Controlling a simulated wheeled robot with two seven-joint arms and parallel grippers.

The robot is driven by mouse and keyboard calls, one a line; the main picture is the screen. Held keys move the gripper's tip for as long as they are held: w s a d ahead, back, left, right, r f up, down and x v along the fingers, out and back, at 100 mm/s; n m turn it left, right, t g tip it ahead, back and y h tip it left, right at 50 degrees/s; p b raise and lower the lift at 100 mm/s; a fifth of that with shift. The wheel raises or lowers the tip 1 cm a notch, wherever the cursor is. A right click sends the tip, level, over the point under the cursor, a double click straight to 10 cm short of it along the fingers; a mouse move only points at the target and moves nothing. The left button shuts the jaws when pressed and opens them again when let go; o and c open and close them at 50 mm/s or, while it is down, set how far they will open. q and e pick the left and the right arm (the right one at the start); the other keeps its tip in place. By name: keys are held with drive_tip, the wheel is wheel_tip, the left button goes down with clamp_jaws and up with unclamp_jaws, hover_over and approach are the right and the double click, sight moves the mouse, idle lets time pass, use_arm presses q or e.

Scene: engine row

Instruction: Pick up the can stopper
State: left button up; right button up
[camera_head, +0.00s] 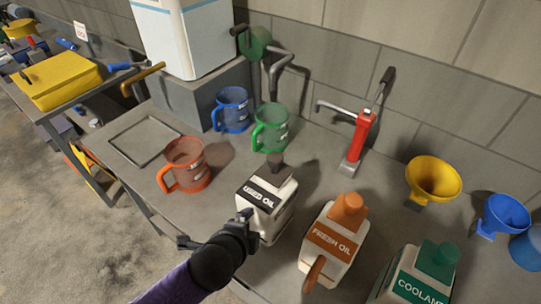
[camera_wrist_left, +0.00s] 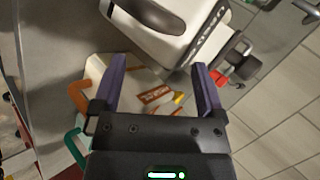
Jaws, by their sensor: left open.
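The white can marked USED OIL (camera_head: 277,220) stands on the bench with a dark stopper (camera_head: 278,164) on top. The FRESH OIL can (camera_head: 330,247) has an orange stopper (camera_head: 348,207), and the COOLANT can (camera_head: 412,289) has a green one (camera_head: 439,256). I cannot tell which stopper is meant. My left gripper (camera_head: 246,219) is at the front left side of the USED OIL can, below its stopper. In the left wrist view the gripper (camera_wrist_left: 158,70) is open with nothing held, and the USED OIL can (camera_wrist_left: 178,48) lies just beyond the fingertips. My right gripper is out of view.
A red mug (camera_head: 187,165), green mug (camera_head: 270,128) and blue mug (camera_head: 232,109) stand behind and left. A red pump (camera_head: 361,135), yellow funnel (camera_head: 433,178) and blue funnel (camera_head: 505,214) are at the back right. A flat empty tray (camera_head: 127,130) lies at the left.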

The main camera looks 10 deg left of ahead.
sight(270, 168)
use_arm(q)
drive_tip(key=w+r+m+t+h, duration=0.1)
drive_tip(key=w+r+m, duration=0.1)
drive_tip(key=m, duration=0.5)
drive_tip(key=w+r+m+t+h+p, duration=0.1)
drive_tip(key=w+r+m, duration=0.1)
drive_tip(key=m, duration=0.5)
drive_tip(key=w+r+m+t+h, duration=0.1)
drive_tip(key=w+r+m+h, duration=0.1)
drive_tip(key=m, duration=0.5)
drive_tip(key=shift+w+a+r+p, duration=0.25)
drive_tip(key=shift+w+r+p, duration=0.05)
drive_tip(key=shift+w+r, duration=0.3)
drive_tip(key=shift+w+a+r+m, duration=0.1)
drive_tip(key=shift+w+a+m, duration=0.05)
drive_tip(key=shift+m, duration=0.85)
drive_tip(key=shift+h, duration=0.4)
drive_tip(key=b+x, duration=0.2)
drive_tip(key=x, duration=0.7)
drive_tip(key=shift+w, duration=0.35)
drive_tip(key=shift+s, duration=0.1)
drive_tip(key=shift+c, duration=0.7)
clamp_jaws()
